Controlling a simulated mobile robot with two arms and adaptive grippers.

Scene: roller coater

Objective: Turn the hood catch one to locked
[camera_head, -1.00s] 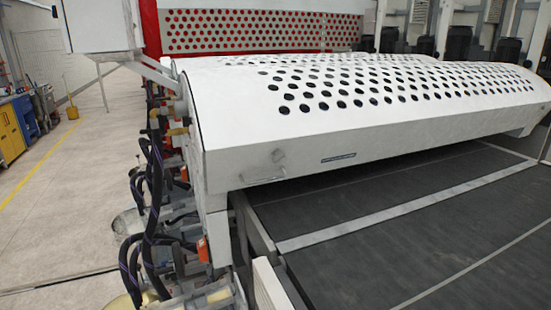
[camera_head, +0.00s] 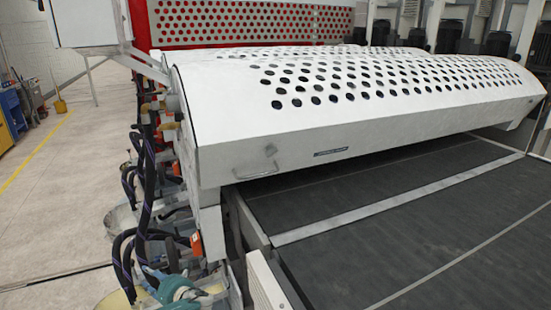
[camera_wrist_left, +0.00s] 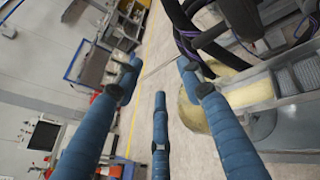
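The white hood (camera_head: 330,120) with rows of dark holes spans the machine in the head view, curved over the dark belt. A small wire-like metal handle (camera_head: 258,165) sits on the left part of its front face. I cannot make out which part is hood catch one or how it is turned. My left gripper (camera_head: 170,284) shows blue-green low in the head view, beside the hoses and below the hood's left end, apart from the handle. In the left wrist view its blue fingers (camera_wrist_left: 160,85) are spread with nothing between them. My right gripper is not in view.
Black hoses (camera_head: 145,190) and fittings crowd the machine's left side close to my left gripper. A dark flat belt (camera_head: 390,215) lies right of it, under the hood. Open floor (camera_head: 70,200) with a yellow line lies to the left.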

